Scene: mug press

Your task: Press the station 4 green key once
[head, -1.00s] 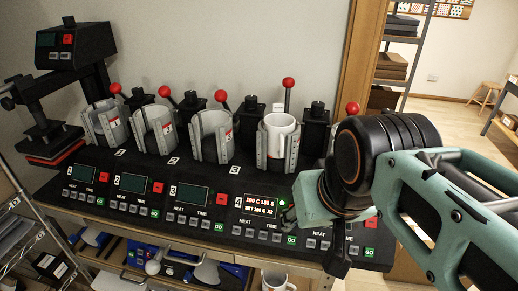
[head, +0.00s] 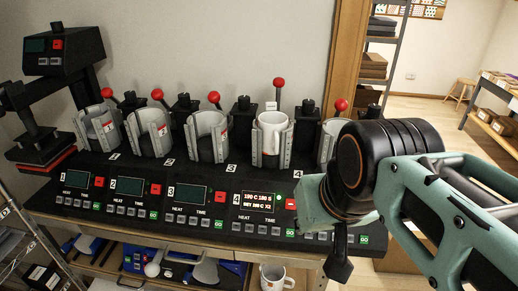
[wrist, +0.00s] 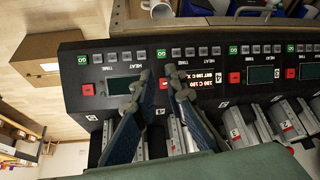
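The station 4 panel has a lit display (head: 258,202) with orange text and a small green light, a red key (head: 290,204), and a green GO key (head: 290,232) at the right of its key row. In the wrist view the picture is turned about, and the station 4 green key (wrist: 161,54) lies just beyond the fingertips. My gripper (wrist: 157,72) hangs over the panel with its two fingers a little apart and nothing between them. Contact with the panel does not show. In the head view my arm partly hides station 5.
A white mug (head: 272,136) stands in the station 4 press. Red-knobbed levers rise behind the presses. Station 5's green key (head: 364,238) and station 3's green key (wrist: 234,50) lie on either side. Another mug (head: 275,277) is on the shelf below.

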